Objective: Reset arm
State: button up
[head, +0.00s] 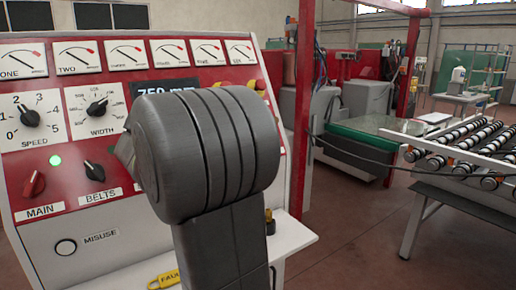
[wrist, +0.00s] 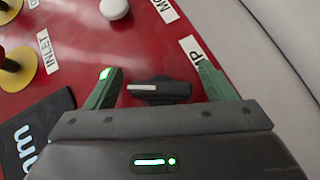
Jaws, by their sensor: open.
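My gripper (wrist: 153,62) is open in the wrist view, with its two green fingers spread on either side of a black rotary switch (wrist: 162,91) with a white pointer mark. The switch sits on the red panel (wrist: 100,45); whether the fingers touch it I cannot tell. To the left are the red MAIN knob (head: 34,184), the black BELTS knob (head: 94,171) and a lit green lamp (head: 55,161).
The wrist view shows a white button (wrist: 114,8), yellow-based controls at the left and the dark display (wrist: 38,130). In the head view a yellow FAULT tag (head: 164,281) hangs low. A roller conveyor (head: 460,150) and red frame posts stand behind at right, with open floor between.

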jog(key=n+t+b, duration=0.4)
jog(key=b, duration=0.3)
jog(key=shift+f, duration=0.2)
jog(key=n+t+y+b, duration=0.2)
jog(key=n+t+b, duration=0.2)
jog(key=b, duration=0.4)
jog(key=shift+r+n, duration=0.1)
jog(key=shift+n, duration=0.7)
jog(key=shift+s+a+r+y, duration=0.1)
jog(key=shift+s+r+y, duration=0.1)
jog(key=shift+y, duration=0.1)
jog(key=shift+s+a+r, duration=0.1)
jog(key=shift+s+a, duration=0.05)
jog(key=shift+s, duration=1.2)
jog(key=shift+s+a, duration=0.15)
jog(key=shift+s, duration=1.15)
